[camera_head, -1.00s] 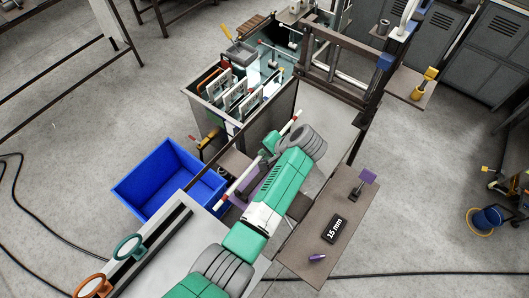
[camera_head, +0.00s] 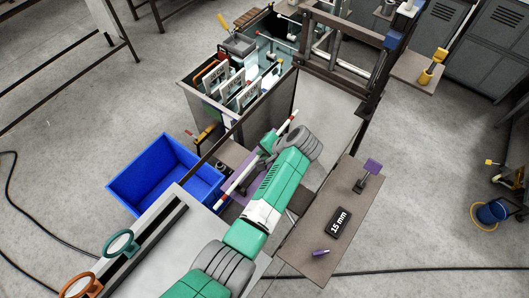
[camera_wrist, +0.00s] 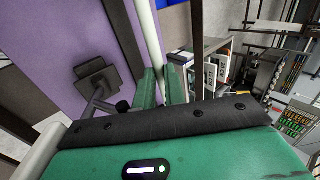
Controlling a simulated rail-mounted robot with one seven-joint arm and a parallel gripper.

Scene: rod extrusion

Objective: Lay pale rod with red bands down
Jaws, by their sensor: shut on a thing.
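The pale rod with red bands (camera_head: 236,182) runs diagonally under my green arm in the head view, with one banded end at lower left and the other at upper right (camera_head: 290,121). My gripper (camera_wrist: 162,84) is shut on the rod. In the wrist view the pale rod (camera_wrist: 148,35) rises between the two green fingers. The middle of the rod is partly hidden by my arm in the head view. A purple surface (camera_wrist: 55,45) lies beside the rod in the wrist view; I cannot tell whether they touch.
A blue bin (camera_head: 160,178) stands at left. A grey cabinet with upright panels (camera_head: 228,90) stands behind. A brown side table (camera_head: 300,247) at right carries a "15 mm" sign (camera_head: 339,222) and a purple piece (camera_head: 321,253). A dark frame (camera_head: 345,55) stands at the back.

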